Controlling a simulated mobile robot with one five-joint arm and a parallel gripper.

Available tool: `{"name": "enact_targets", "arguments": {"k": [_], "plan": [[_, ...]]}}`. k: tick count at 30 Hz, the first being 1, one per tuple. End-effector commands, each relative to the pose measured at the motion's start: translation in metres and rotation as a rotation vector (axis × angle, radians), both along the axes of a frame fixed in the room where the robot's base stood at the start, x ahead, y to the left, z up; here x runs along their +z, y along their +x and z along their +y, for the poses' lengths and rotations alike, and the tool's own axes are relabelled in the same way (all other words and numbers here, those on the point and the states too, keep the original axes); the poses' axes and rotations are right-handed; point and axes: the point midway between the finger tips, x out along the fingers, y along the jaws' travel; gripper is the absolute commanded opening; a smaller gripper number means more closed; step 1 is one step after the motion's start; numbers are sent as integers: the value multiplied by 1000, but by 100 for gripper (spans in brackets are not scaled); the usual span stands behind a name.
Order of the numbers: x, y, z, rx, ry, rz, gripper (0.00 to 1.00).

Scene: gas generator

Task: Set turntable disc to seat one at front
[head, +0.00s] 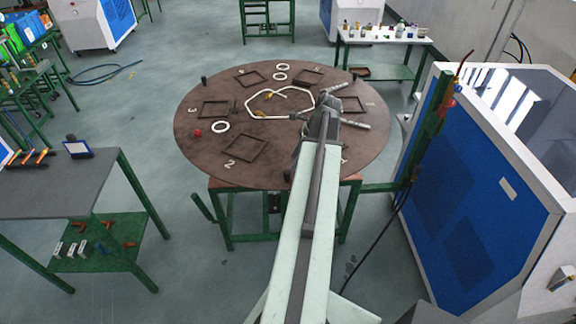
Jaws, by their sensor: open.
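The turntable disc (203,155) is a large round brown plate on a green stand. Square dark frames and painted numbers mark its seats. The numeral 2 (229,163) is at the front left and the numeral 3 (192,110) at the left. A mark that looks like a 1 (344,161) is at the front right, beside my arm. My arm reaches from the bottom of the view over the disc's front right. My gripper (329,102) is open over the right part of the disc. Its fingertips are small, and I cannot tell whether they touch anything. My arm hides part of the front seats.
A red knob (197,132), white rings (220,127) and a bent white tube (252,110) lie on the disc. A blue and white cabinet (460,190) stands close at the right. A grey-topped table (55,180) is at the left. Floor between it and the disc is clear.

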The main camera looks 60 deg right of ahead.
Motion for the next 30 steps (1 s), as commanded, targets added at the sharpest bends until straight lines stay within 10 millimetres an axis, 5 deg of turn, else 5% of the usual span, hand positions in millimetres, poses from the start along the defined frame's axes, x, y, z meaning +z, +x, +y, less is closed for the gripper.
{"name": "enact_targets", "arguments": {"k": [8,19,29,30], "plan": [[-14,3,2,-3,1,1,48],[-72,23,13,0,0,1,48],[-73,27,15,1,0,1,48],[-73,27,15,1,0,1,37]]}}
